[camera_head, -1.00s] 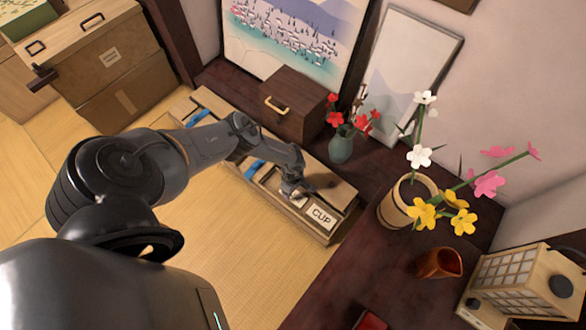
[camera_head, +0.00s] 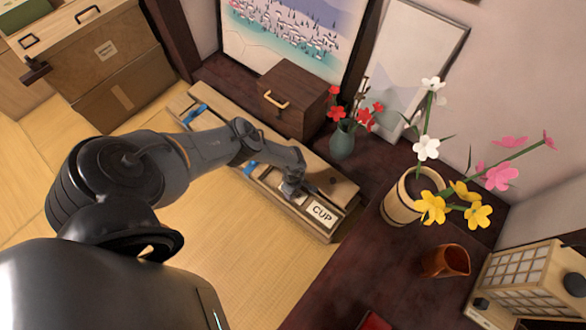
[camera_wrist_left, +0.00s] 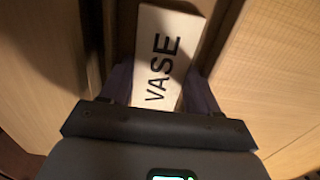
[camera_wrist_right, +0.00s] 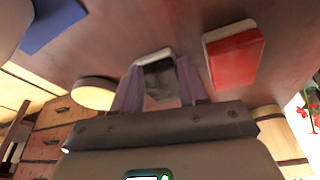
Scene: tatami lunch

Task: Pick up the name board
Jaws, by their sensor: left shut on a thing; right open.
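The white name board marked VASE (camera_wrist_left: 165,58) shows in the left wrist view, between the fingers of my left gripper (camera_wrist_left: 157,90). The gripper is shut on it. In the head view my left gripper (camera_head: 292,192) is low over the long wooden box (camera_head: 225,150), and its fingers hide most of that board. A second white board marked CUP (camera_head: 322,214) is at the right end of the box, just right of my gripper. My right gripper (camera_wrist_right: 160,88) is open in the right wrist view; a white-edged dark block (camera_wrist_right: 157,72) shows beyond its fingers.
A brown cup (camera_head: 446,260) and a lantern (camera_head: 525,282) are at right. Clear tatami (camera_head: 215,235) lies in front.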

